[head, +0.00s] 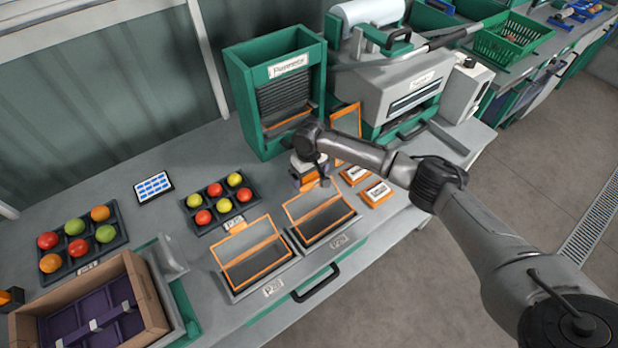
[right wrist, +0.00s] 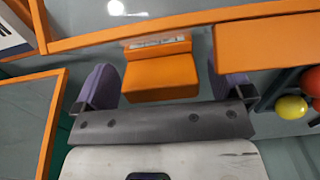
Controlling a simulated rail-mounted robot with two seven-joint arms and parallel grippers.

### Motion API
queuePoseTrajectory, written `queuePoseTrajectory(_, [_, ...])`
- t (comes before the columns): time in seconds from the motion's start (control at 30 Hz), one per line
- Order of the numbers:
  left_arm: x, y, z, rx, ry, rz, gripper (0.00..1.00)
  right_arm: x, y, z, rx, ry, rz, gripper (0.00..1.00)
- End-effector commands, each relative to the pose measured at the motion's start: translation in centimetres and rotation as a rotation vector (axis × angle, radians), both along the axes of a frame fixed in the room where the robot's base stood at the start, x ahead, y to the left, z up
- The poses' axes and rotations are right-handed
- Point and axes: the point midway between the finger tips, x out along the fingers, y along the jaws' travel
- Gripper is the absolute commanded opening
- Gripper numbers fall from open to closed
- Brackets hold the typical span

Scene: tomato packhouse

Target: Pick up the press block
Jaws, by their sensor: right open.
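The press block appears to be the orange stepped block in the right wrist view (right wrist: 160,78), with a pale strip along its upper part. In the head view, a bit of orange (head: 308,184) shows under my right gripper, mostly hidden by the wrist. My right gripper (head: 311,182) is open, pointing down at the bench. In the right wrist view its two purple fingers (right wrist: 166,88) stand one on each side of the block, with a gap to it at the right. Whether the left finger touches it, I cannot tell. My left gripper is not in view.
Two orange-framed boxes (head: 250,252) stand at the bench front. Two labelled orange blocks (head: 376,193) lie to their right. A tomato tray (head: 196,227) is left of the gripper. A green bin (head: 246,106) and a grey machine (head: 376,86) stand behind.

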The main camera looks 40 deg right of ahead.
Motion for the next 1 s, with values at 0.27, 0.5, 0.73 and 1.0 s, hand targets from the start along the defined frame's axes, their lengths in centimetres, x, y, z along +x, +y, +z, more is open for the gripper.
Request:
queuePoseTrajectory(0.27, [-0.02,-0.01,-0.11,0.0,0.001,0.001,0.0,0.01,0.03,-0.43,0.0,-0.001,0.001,0.97])
queuePoseTrajectory(0.5, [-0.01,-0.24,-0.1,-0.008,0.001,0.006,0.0,0.02,0.03,-0.4,0.0,-0.001,0.001,0.74])
queuePoseTrajectory(0.73, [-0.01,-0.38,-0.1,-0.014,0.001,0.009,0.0,0.02,0.03,-0.4,0.0,-0.001,0.001,0.52])
queuePoseTrajectory(1.0, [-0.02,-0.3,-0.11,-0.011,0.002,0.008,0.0,0.04,0.03,-0.36,0.0,-0.002,0.001,0.43])
